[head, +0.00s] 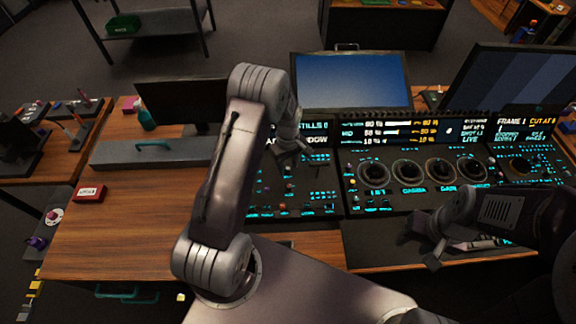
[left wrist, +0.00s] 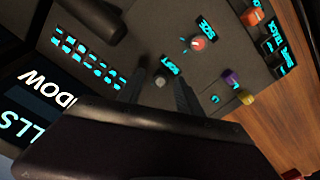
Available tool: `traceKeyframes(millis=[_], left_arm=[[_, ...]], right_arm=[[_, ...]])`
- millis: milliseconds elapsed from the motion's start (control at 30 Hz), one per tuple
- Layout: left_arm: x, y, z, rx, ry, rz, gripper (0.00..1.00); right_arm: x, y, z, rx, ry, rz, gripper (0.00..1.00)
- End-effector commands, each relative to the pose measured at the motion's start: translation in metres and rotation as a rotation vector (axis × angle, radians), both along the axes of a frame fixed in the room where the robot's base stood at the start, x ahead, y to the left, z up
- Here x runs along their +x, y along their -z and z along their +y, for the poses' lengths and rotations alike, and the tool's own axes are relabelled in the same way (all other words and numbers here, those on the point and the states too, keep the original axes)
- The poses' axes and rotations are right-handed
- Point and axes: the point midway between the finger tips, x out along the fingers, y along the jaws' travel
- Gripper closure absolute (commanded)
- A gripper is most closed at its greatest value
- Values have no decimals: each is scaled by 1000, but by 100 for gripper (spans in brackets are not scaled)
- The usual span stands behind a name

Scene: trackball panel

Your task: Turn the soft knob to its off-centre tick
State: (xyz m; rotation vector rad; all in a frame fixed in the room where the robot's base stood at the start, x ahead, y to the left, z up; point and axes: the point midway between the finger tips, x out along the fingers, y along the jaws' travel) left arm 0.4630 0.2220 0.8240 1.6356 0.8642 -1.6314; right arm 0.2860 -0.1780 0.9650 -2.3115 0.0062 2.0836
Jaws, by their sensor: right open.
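The soft knob (left wrist: 160,81) is a small grey knob beside the glowing label that seems to read SOFT, in the left wrist view. My left gripper (left wrist: 160,92) is open, with one dark finger on each side of the knob; I cannot tell whether either touches it. The knob's pointer and ticks are too small to read. In the head view my left gripper (head: 290,157) is over the left part of the control panel (head: 328,186) and hides the knob. My right gripper (head: 420,250) is open and empty near the panel's front right.
Near the soft knob are a red-topped knob (left wrist: 197,43), an orange knob (left wrist: 252,16), a purple knob (left wrist: 231,76) and a yellow knob (left wrist: 247,97). Several black trackballs sit on the right panel section. A blue monitor (head: 350,82) stands behind. The wooden desk (head: 120,235) is mostly clear at left.

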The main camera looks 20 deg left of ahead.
Motion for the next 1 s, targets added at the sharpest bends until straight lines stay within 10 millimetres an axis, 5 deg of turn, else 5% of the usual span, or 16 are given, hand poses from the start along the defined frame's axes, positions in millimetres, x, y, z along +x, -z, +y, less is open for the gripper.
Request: traceKeyframes(millis=[167,600,1000], left_arm=[[0,-5,0,0,0,0,58],[0,-86,0,0,0,-1,58],[0,-91,0,0,0,0,58]], right_arm=[[0,0,0,0,0,0,58],[0,2,0,0,0,0,58],[0,2,0,0,0,0,58]])
